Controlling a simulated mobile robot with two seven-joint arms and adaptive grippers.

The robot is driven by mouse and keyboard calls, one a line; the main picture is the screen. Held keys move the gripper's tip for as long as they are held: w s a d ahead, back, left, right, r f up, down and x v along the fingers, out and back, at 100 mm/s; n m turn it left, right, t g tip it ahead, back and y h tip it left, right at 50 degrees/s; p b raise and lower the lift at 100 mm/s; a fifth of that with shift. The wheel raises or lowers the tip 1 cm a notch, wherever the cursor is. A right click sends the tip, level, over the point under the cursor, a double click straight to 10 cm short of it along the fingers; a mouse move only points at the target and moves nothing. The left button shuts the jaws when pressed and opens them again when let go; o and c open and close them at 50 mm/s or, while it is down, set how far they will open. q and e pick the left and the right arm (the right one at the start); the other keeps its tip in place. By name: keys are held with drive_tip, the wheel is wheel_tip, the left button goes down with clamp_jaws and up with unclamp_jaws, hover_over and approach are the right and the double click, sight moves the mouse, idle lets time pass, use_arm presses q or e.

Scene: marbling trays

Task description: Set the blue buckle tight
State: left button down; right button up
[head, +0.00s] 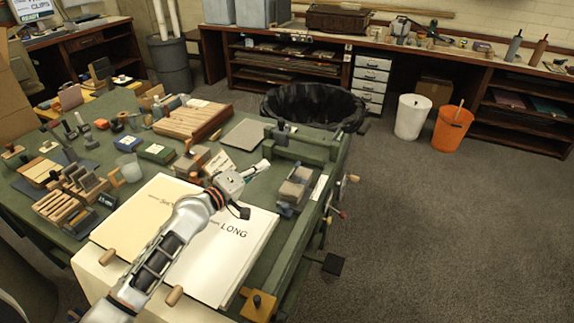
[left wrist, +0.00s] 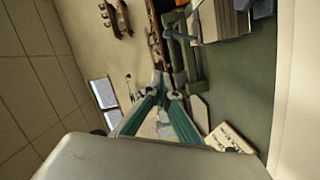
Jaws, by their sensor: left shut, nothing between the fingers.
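I cannot make out a blue buckle clearly in either view. My left gripper (head: 262,166) reaches over the green bench (head: 58,216) from the lower left. Its tip is above the bench's right part, near the vise-like block fixture (head: 296,185). It is shut and empty. In the left wrist view its fingers (left wrist: 168,90) converge, with nothing between them. My right gripper is not in view.
An open white book or board marked "LONG" (head: 246,246) lies under my left arm. Wooden blocks (head: 193,120) and small tools crowd the bench's left. A black-lined bin (head: 312,104) stands behind. White (head: 412,116) and orange (head: 452,128) buckets stand on open floor at right.

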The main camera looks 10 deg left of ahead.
use_arm(q)
drive_tip(key=w+d, duration=0.2)
drive_tip(key=w+d+f, duration=0.1)
drive_tip(key=w, duration=0.1)
drive_tip(key=w+d+f, duration=0.1)
drive_tip(key=w+d, duration=0.1)
drive_tip(key=shift+w+d, duration=0.15)
drive_tip(key=shift+d, duration=0.2)
drive_tip(key=shift+d+f, duration=0.3)
drive_tip(key=shift+d, duration=0.15)
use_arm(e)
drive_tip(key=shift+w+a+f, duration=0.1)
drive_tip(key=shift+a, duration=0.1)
use_arm(q)
drive_tip(key=shift+b, duration=0.3)
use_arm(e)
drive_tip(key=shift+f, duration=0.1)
